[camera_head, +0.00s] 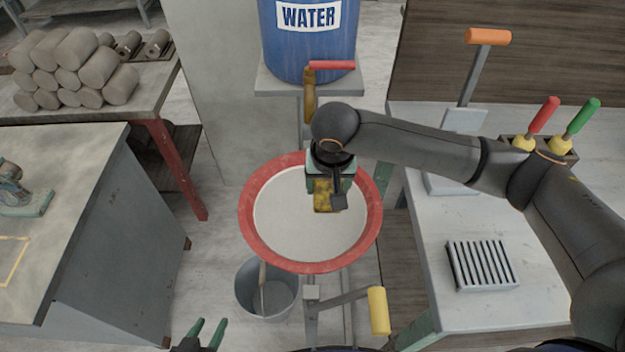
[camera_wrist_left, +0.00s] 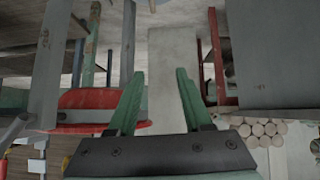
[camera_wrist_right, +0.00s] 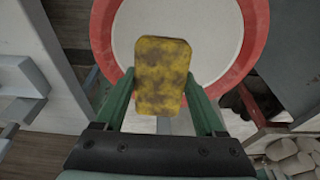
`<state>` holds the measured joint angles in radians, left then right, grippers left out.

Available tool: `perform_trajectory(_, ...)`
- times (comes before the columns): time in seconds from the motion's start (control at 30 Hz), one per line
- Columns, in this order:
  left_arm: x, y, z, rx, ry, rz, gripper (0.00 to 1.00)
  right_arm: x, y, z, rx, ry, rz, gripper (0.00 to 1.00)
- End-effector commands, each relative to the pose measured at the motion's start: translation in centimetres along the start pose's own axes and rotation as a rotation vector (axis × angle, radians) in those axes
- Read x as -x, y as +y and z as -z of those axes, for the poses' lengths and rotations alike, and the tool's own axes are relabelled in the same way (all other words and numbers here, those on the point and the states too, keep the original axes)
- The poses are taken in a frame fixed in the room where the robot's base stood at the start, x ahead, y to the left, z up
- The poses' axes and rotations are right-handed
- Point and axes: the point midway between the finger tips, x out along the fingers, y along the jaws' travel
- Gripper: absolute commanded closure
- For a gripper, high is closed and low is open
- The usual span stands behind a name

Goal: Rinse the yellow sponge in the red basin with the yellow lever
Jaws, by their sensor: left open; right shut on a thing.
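The yellow sponge (camera_wrist_right: 162,76), with dark stains, is held between the fingers of my right gripper (camera_wrist_right: 163,100). In the head view my right gripper (camera_head: 328,190) holds the sponge (camera_head: 322,196) over the red basin (camera_head: 250,225), whose inside is pale. The basin's red rim (camera_wrist_right: 105,35) also shows in the right wrist view. The yellow lever (camera_head: 378,311) is on an arm below and in front of the basin. My left gripper (camera_head: 208,330) is open and empty at the bottom edge of the head view; its fingers (camera_wrist_left: 160,100) stand apart in the left wrist view.
A blue water barrel (camera_head: 310,50) with a red-handled tap (camera_head: 330,65) stands behind the basin. A grey bucket (camera_head: 250,295) is on the floor below. Tables flank both sides; the right one (camera_head: 440,305) holds a slotted rack (camera_head: 482,265). Clay rolls (camera_head: 75,65) lie at back left.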

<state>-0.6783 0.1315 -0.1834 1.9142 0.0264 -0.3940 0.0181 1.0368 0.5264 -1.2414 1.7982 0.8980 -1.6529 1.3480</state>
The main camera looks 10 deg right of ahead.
Motion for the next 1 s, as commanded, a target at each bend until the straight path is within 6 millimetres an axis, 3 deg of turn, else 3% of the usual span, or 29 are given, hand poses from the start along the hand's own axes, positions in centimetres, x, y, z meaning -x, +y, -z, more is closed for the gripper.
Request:
perform_trajectory(0.1, 0.1, 0.0, 0.1, 0.000, 0.000, 0.000, 0.50, -1.2, -1.6, 0.4, -0.020, 0.047, 0.000, 0.73)
perform_trajectory(0.2, 0.0, 0.0, 0.0, 0.000, 0.000, 0.000, 0.50, -1.7, -2.0, 0.5, -0.027, 0.063, -0.001, 0.73)
perform_trajectory(1.0, -4.5, -0.1, -5.1, 0.000, -0.010, -0.004, 0.50, -7.0, -1.9, -0.8, -0.026, 0.061, -0.001, 0.73)
